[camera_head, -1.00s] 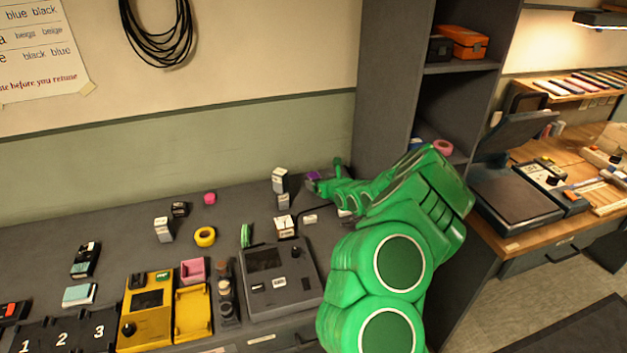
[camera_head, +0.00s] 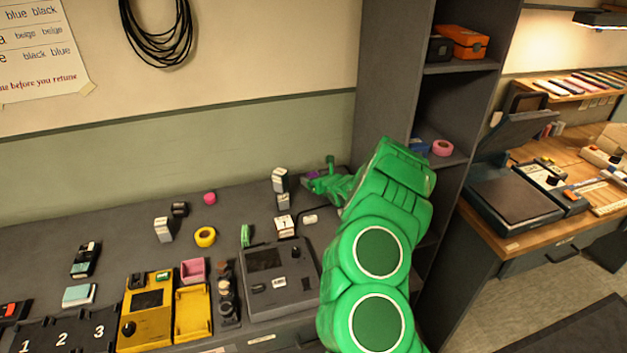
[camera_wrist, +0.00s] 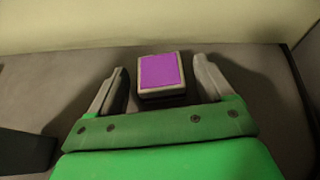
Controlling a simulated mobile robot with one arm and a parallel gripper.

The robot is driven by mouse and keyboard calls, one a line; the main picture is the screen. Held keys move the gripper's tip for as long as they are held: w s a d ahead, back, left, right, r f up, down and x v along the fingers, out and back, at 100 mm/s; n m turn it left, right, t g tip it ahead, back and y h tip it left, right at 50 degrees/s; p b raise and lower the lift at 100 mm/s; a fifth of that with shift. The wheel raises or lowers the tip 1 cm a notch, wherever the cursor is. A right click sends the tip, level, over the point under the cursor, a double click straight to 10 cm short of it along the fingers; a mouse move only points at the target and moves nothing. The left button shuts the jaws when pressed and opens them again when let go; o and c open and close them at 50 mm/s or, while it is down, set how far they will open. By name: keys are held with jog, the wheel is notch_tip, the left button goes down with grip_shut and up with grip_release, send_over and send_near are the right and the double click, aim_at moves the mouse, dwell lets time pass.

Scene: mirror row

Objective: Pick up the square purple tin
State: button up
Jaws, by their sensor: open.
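The square purple tin (camera_wrist: 161,71) has a purple top with a pale rim and dark sides. In the wrist view it sits on the grey bench top, ahead of my gripper (camera_wrist: 158,88) and between the lines of its two open fingers. Neither finger appears to touch it. In the head view only a small purple patch of the tin (camera_head: 312,174) shows at the back of the bench, and my green gripper (camera_head: 318,183) covers most of it.
White-topped boxes (camera_head: 280,179) stand just left of my gripper. The grey shelf unit (camera_head: 385,90) rises close on the right. A dark object (camera_wrist: 25,150) lies at lower left in the wrist view. A yellow tape roll (camera_head: 205,237) and several devices cover the front of the bench.

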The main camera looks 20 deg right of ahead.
jog(key=shift+c, duration=0.3)
jog(key=c, duration=1)
jog(key=shift+r, duration=0.15)
jog(key=shift+r, duration=0.2)
notch_tip(320, 180, up, 3)
jog(key=shift+f, duration=0.1)
jog(key=s+r, duration=0.3)
jog(key=shift+a+r, duration=0.2)
jog(key=shift+r, duration=0.05)
jog(key=s+a+r, duration=0.1)
jog(key=s+r, duration=0.5)
jog(key=s, duration=0.4)
jog(key=shift+s+a, duration=0.35)
jog(key=shift+s, duration=0.05)
